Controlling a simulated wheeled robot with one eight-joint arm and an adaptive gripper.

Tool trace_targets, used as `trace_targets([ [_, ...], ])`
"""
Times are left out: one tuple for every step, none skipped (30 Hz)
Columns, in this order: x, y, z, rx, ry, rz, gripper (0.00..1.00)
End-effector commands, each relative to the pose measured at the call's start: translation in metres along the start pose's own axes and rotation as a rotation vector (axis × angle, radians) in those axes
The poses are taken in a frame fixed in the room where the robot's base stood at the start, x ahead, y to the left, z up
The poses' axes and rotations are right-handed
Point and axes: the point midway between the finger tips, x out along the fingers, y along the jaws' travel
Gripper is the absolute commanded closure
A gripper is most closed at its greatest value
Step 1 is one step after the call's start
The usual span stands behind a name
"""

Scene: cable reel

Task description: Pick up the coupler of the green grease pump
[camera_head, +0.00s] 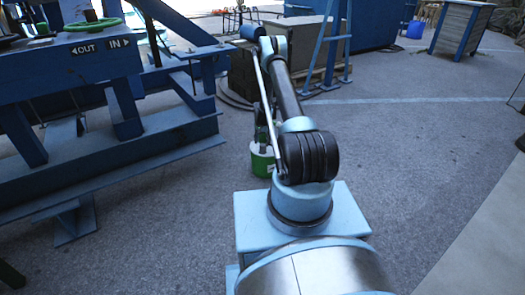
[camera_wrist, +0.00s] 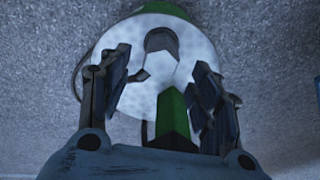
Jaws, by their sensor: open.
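The green grease pump (camera_head: 262,161) stands on the ground beyond my arm in the head view, with a white upper part and green lower part. In the wrist view I look down on the pump's pale round top (camera_wrist: 117,53), with a grey fitting in its middle. A green bar with a dark end (camera_wrist: 173,113) lies between my fingers, and a dark hose curves out at the left. I cannot tell which part is the coupler. My gripper (camera_wrist: 161,72) is open above the pump, one finger on each side, with no visible grip on anything. In the head view my arm partly hides this area.
A blue steel frame with an OUT/IN sign (camera_head: 101,47) and a green wheel (camera_head: 93,24) stands at the left. A dark crate (camera_head: 243,77) and a blue stand (camera_head: 327,50) are behind the pump. The paved ground at right is open.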

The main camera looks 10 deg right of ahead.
Motion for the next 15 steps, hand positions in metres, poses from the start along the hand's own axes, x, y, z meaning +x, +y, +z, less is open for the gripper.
trace_targets([
  [0.004,0.0,0.001,0.0,0.0,0.0,0.42],
  [0.007,0.0,0.001,0.0,0.0,0.0,0.42],
  [0.012,0.0,0.002,0.0,0.0,0.0,0.42],
  [0.016,0.0,0.002,0.0,0.0,0.0,0.42],
  [0.019,0.0,0.003,0.0,0.0,0.0,0.42],
  [0.024,0.0,0.003,0.0,0.0,0.0,0.42],
  [0.029,0.0,0.004,0.0,0.0,0.0,0.42],
  [0.032,0.0,0.003,0.0,0.0,0.0,0.42],
  [0.036,0.0,0.003,0.0,0.0,0.0,0.42],
  [0.039,0.0,0.003,0.0,0.0,0.0,0.42],
  [0.042,0.0,0.003,0.0,0.0,0.0,0.42],
  [0.045,0.0,0.003,0.0,0.0,0.0,0.42],
  [0.046,0.0,0.003,0.0,0.0,0.0,0.42],
  [0.047,0.0,0.003,0.0,0.0,0.0,0.42],
  [0.047,0.0,0.003,0.0,0.0,0.0,0.42],
])
